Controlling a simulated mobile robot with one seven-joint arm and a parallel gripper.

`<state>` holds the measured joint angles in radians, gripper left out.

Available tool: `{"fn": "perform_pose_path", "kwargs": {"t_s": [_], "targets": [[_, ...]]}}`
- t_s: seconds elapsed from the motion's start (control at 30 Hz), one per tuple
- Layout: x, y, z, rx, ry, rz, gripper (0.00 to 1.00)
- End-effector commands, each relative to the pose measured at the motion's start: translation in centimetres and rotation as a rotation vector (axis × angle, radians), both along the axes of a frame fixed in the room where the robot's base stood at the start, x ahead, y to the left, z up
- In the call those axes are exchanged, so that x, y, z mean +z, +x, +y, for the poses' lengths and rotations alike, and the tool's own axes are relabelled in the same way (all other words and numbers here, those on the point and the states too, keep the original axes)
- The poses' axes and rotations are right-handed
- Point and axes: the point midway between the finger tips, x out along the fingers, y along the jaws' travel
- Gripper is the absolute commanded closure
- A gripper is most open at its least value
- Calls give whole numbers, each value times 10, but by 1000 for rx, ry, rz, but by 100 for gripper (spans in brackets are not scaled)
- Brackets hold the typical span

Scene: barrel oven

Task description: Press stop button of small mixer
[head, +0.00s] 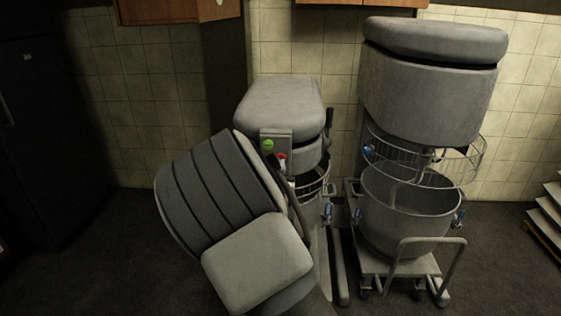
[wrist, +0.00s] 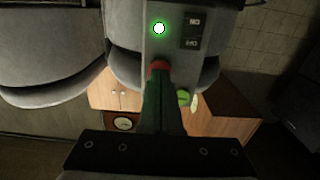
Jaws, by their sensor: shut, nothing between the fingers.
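The small mixer (head: 280,105) stands at the middle of the head view, with a grey control box (head: 276,134) on its front. The box carries a green button (head: 268,145) and a red stop button (head: 282,156). In the wrist view, which is upside down, the red button (wrist: 158,65) shows at the tips of my gripper (wrist: 160,77), and the green button (wrist: 183,97) is beside the fingers. My gripper is shut and empty. Its tips overlap the red button, partly hiding it; I cannot tell whether they touch. My arm hides much of the mixer's lower front.
The control panel has a lit green lamp (wrist: 159,28) and an on/off switch (wrist: 193,30). A bigger mixer (head: 430,85) with a bowl (head: 410,215) on a wheeled trolley (head: 400,265) stands close on the right. Floor is free at left.

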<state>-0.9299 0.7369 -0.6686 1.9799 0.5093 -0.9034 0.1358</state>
Motion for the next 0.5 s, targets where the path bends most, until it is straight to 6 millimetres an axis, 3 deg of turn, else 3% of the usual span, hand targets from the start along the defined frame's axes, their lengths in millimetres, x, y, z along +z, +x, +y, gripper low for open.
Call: {"fn": "perform_pose_path", "kwargs": {"t_s": [0.5], "targets": [[0, -53, 2, 1, 1, 1, 100]]}}
